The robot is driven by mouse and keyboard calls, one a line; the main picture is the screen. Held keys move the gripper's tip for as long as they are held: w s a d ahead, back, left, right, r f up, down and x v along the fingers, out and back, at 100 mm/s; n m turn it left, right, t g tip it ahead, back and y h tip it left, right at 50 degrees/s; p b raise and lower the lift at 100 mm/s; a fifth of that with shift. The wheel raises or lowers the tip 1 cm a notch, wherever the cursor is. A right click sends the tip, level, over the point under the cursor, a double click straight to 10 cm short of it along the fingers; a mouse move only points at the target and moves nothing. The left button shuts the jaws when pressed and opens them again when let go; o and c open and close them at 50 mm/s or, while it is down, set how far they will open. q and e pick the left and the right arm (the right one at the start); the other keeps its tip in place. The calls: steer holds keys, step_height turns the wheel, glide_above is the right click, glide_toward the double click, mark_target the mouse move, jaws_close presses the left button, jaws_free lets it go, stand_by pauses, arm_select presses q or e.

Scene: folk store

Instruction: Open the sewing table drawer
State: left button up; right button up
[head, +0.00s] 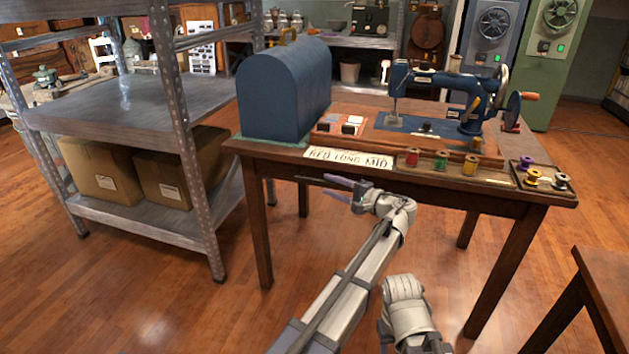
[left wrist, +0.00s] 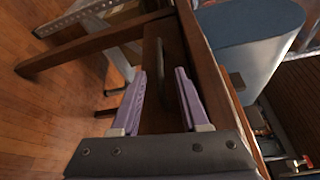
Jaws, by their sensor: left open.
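The sewing table (head: 440,197) is dark brown wood and carries a blue sewing machine (head: 440,98). In the left wrist view, the table's brown drawer front (left wrist: 174,45) has a dark bar handle (left wrist: 160,62). I see no clear gap around the drawer. My right gripper is not seen.
A blue domed case (head: 284,90) stands on the table's left end. Thread spools (head: 440,161) line its front edge. A metal shelf (head: 125,105) with cardboard boxes (head: 170,178) stands left. Another wooden table (head: 607,285) is at lower right. Open floor lies in front.

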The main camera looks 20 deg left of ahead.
mark_target(318, 181)
arm_select(q)
steer(key=x, duration=0.6)
steer(key=shift+w+a, duration=0.15)
steer(key=shift+a, duration=0.1)
jaws_close()
steer(key=shift+f, duration=0.1)
stand_by(1.1)
